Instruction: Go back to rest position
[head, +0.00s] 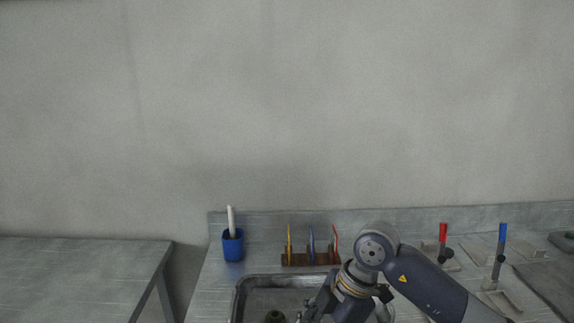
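My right arm (425,283) comes in from the lower right and bends over the sink or metal tray (262,282). Its gripper (312,314) is low at the bottom edge of the head view, partly cut off and partly behind the arm. I cannot tell whether its fingers are open or shut, or whether they hold anything. My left gripper is not in view. A small dark greenish round thing (274,317) shows in the basin at the bottom edge, mostly cut off.
A blue cup (233,246) with a white stick stands at the back. A brown rack (300,259) holds yellow, blue and red-handled tools. Red (443,233) and blue (502,233) handled levers stand at right. A separate table (75,275) at left is bare.

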